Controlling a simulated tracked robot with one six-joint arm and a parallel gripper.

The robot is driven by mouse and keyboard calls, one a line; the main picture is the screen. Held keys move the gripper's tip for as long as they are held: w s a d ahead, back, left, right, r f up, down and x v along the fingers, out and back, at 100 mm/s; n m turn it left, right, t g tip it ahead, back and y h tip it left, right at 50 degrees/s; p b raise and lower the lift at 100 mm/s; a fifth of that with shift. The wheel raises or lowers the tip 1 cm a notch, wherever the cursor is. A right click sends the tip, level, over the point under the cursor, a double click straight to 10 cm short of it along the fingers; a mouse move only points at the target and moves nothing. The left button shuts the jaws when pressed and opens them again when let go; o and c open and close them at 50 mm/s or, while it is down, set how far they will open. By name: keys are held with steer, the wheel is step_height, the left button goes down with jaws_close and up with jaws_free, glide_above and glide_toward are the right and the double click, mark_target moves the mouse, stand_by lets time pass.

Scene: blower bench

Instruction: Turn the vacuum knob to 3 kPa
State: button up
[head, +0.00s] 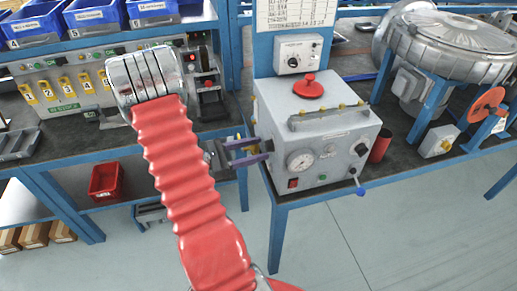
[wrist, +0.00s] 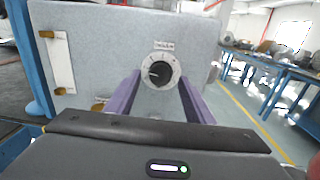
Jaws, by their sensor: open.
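The vacuum knob (wrist: 157,73) is a dark round knob inside a white dial ring on the grey panel in the wrist view. A small label above it is too blurred to read, as are the dial's numbers. A pale mark shows on the knob, but the value it points at is unclear. My gripper (wrist: 158,84) is open, its purple fingers on either side of the knob; contact cannot be told. In the head view, my gripper (head: 266,150) reaches the left side of the grey box (head: 335,135), and the knob is hidden there.
A blower (head: 455,45) is at the right. A red bin (head: 105,181) sits on the lower left shelf.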

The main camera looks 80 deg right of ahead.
steer(key=v, duration=1.2)
steer(key=shift+w, duration=0.2)
steer(key=shift+f, duration=0.1)
steer(key=s+a+f+m+t+y, duration=0.2)
steer(key=s+a+f+m+y, duration=0.15)
steer(key=a+f, duration=0.25)
steer(key=w+a+r+m+t+y, duration=0.1)
steer(key=w+a+t+y, duration=0.15)
steer(key=a, duration=0.25)
steer(key=w+a+r+m+t+y, duration=0.1)
steer(key=w+a+r+m+t, duration=0.15)
steer(key=a, duration=0.35)
steer(key=w+a+r+m+t+y, duration=0.1)
steer(key=w+a+r+t, duration=0.25)
steer(key=a, duration=0.25)
steer(key=w+a+r+t+y, duration=0.1)
steer(key=w+a+r+t, duration=0.25)
steer(key=a+t, duration=0.2)
steer(key=s+a+r+n+t+y, duration=0.1)
steer(key=a+r+t, duration=0.3)
steer(key=a+r, duration=0.6)
steer(key=shift+a+r+n+t, duration=0.25)
steer(key=shift+r+n+t, duration=0.05)
steer(key=shift+r, duration=0.4)
